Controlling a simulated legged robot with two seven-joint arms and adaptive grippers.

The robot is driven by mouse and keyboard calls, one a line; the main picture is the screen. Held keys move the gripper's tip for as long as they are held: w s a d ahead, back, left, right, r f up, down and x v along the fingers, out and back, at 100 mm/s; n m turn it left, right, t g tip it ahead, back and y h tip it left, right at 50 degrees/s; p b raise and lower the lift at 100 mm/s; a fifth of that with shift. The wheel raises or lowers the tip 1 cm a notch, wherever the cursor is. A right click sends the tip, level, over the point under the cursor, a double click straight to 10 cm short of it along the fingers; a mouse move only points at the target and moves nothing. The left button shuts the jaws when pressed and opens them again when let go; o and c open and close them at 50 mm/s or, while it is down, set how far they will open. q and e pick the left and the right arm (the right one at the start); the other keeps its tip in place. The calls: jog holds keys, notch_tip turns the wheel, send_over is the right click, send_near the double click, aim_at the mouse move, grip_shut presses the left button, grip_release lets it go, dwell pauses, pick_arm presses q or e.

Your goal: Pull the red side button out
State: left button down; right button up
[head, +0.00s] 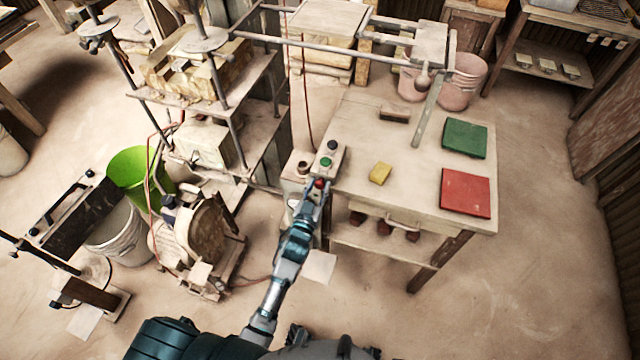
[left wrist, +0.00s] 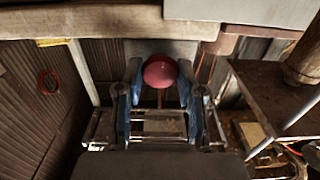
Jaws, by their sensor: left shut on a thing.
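The red side button (head: 319,184) is on the front of a small control box (head: 327,160) at the table's left edge. The box's top carries a green button (head: 326,162) and a black button (head: 332,145). My left gripper (head: 316,194) is at the red button. In the left wrist view the round red button (left wrist: 160,71) sits between the two blue-padded fingers of my left gripper (left wrist: 158,95), which is shut on it. The button's stem is mostly hidden. My right gripper does not show.
The worktable (head: 400,170) holds a yellow block (head: 380,173), a green tile (head: 465,139), a red tile (head: 466,193) and a brown block (head: 395,113). A metal lever (head: 428,108) hangs over its back. Shelving, a green bucket (head: 135,172) and machinery crowd the left. Floor at right is clear.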

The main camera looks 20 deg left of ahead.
pick_arm(q)
jog(key=shift+s+d+f, duration=0.1)
jog(key=shift+d+f, duration=0.05)
jog(key=shift+d, duration=0.05)
jog(key=shift+a, duration=0.25)
jog(key=c, duration=0.7)
grip_release()
jog(key=shift+s+a, duration=0.1)
jog(key=shift+d, duration=0.25)
jog(key=shift+s, duration=0.25)
jog(key=s, duration=1.1)
jog(key=shift+s+a, duration=0.25)
jog(key=shift+s, duration=0.05)
